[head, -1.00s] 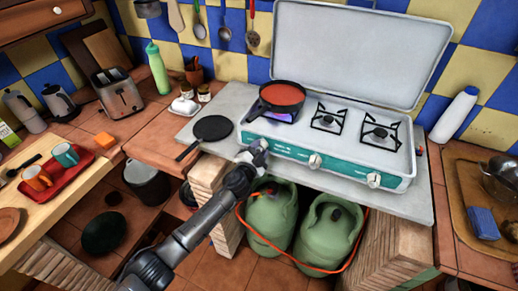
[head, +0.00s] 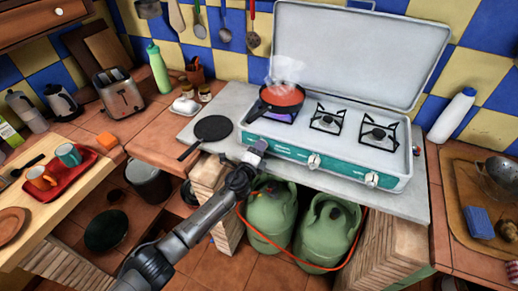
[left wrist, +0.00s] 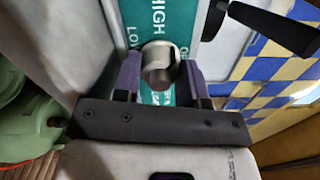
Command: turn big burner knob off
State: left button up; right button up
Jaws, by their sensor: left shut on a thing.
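The gas stove (head: 345,166) has a teal front panel with white knobs. My left gripper (head: 257,150) is at the leftmost knob, which it largely hides in the head view. In the left wrist view my left gripper (left wrist: 159,74) has its two fingers on either side of the round grey knob (left wrist: 158,62), shut on it. The panel behind reads "HIGH" and "LOW". The middle knob (head: 314,161) and right knob (head: 371,180) are untouched. A pan of red sauce (head: 279,99) steams on the left burner, with a blue-violet glow under it. My right gripper is out of view.
A black flat pan (head: 212,129) lies left of the stove. The raised lid (head: 360,50) stands behind it. Green gas bottles (head: 270,212) with an orange hose (head: 345,250) stand below the counter. A white bottle (head: 452,114) stands at the right.

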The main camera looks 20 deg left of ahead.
pick_arm(q)
jog(key=m+p, duration=0.1)
jog(key=m, duration=0.4)
jog(key=shift+r+m, duration=0.1)
jog(key=shift+m, duration=0.2)
jog(key=shift+m+p, duration=0.7)
jog(key=shift+m, duration=1.6)
jog(key=o, duration=0.9)
